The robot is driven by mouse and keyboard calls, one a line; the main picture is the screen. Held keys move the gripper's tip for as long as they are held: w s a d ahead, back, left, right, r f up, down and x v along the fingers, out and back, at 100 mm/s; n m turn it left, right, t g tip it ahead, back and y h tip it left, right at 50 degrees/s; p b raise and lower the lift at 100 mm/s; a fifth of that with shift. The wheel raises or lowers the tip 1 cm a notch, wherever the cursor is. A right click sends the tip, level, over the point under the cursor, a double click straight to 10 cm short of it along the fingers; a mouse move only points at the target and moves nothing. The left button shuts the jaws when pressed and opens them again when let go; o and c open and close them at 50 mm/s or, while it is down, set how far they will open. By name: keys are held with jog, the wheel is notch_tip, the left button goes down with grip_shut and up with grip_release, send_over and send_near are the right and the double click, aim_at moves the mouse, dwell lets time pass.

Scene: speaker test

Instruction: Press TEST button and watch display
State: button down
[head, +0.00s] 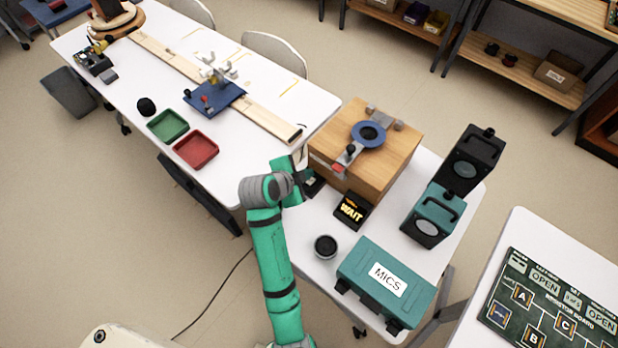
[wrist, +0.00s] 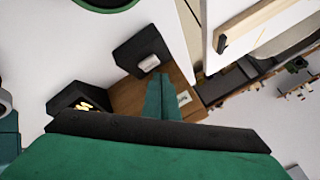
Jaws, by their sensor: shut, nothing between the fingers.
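A small black display (head: 351,211) stands in front of the wooden box and shows WAIT in yellow-orange letters; in the wrist view the display (wrist: 80,100) is at the left, mostly cut off by my gripper. A black block with a pale grey button (wrist: 148,63) is at upper centre in the wrist view; I read no lettering on it. In the head view this block (head: 314,183) is partly hidden behind my gripper. My gripper (head: 304,178) is shut and empty beside the block. In the wrist view its fingertips (wrist: 161,82) show just below the block; contact cannot be told.
The wooden box (head: 385,158) carries a clamp and blue ring (head: 369,134). A dark round cup (head: 326,246), a teal MICS case (head: 385,282) and two speakers (head: 433,213) share the table. Another table with red (head: 196,149) and green trays (head: 168,125) is left.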

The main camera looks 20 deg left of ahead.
aim_at(306, 183)
jog(key=shift+w+r, duration=0.15)
jog(key=shift+r, duration=2.3)
jog(key=shift+a, duration=0.1)
jog(key=shift+d, duration=0.2)
jog(key=shift+s+a, duration=0.15)
jog(key=shift+s, duration=0.05)
